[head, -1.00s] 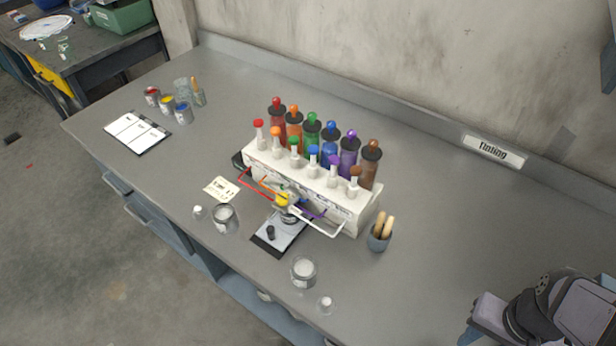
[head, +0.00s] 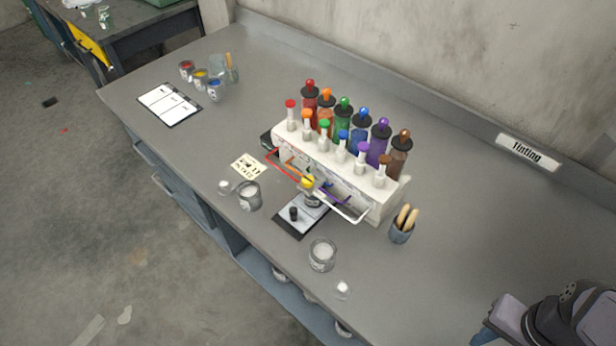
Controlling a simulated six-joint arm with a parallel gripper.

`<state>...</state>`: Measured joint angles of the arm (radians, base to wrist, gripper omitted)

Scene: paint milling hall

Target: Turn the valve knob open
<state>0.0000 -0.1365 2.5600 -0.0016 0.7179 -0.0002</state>
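A white tinting dispenser (head: 375,203) stands on the grey bench. Behind it is a row of bottles with coloured knobs, from a red knob (head: 310,84) to a brown one (head: 404,134). White posts with coloured caps, such as the red cap (head: 290,103), rise from its top. At its front, coloured tubes run to a small yellow part (head: 308,182) above a black-and-white plate (head: 289,229). I cannot tell which of these is the valve knob, nor whether it is open. My gripper is not recognisable in view.
A glass jar (head: 322,257) and a brush cup (head: 402,231) stand near the dispenser; another jar (head: 249,197) stands left. A clipboard (head: 170,104) and small paint pots (head: 200,79) are at far left. A dark bulky object (head: 568,318) fills the lower right.

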